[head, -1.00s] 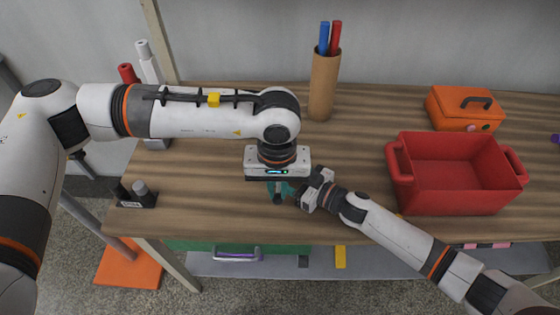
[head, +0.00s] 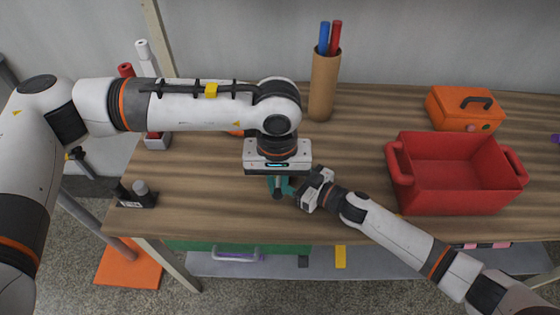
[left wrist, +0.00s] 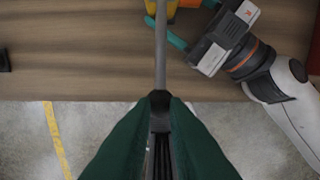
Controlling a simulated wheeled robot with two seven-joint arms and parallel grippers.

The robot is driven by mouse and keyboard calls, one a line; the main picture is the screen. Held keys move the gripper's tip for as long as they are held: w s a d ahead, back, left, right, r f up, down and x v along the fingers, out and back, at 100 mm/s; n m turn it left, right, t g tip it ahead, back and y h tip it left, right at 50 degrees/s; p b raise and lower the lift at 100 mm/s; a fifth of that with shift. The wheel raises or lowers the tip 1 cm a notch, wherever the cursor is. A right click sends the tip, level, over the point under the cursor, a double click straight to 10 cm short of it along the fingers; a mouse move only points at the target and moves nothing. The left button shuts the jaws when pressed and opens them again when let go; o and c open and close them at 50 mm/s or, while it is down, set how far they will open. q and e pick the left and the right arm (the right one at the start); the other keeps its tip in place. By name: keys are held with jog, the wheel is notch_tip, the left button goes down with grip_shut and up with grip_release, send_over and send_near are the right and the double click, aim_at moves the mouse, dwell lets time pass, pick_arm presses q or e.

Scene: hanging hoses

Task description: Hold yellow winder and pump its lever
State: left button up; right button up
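The yellow winder (left wrist: 168,10) shows only in part at the top edge of the left wrist view; the left arm hides it in the head view. Its long grey lever (left wrist: 160,50) runs down the middle of the left wrist view to a black end. My left gripper (left wrist: 160,108) has its dark green fingers closed around that black end. In the head view the left gripper (head: 279,188) hangs over the table's front part. My right gripper (head: 297,190) lies just right of it, with its teal fingers on either side of the winder, apparently gripping it.
A red open crate (head: 460,200) stands on the table at the right, with an orange toolbox (head: 464,110) behind it. A cardboard tube with blue and red sticks (head: 323,85) stands at the back. The table's front edge runs just below the grippers.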

pick_arm(q)
jog(key=shift+r, duration=0.75)
jog(key=shift+w+r, duration=0.35)
jog(key=shift+r, duration=0.55)
jog(key=shift+w+r, duration=0.3)
jog(key=shift+r, duration=0.55)
jog(key=shift+s+f, duration=0.25)
jog(key=shift+f, duration=0.8)
jog(key=shift+s+f, duration=0.25)
jog(key=shift+f, duration=0.9)
jog(key=shift+s+f, duration=0.2)
jog(key=shift+f, duration=0.95)
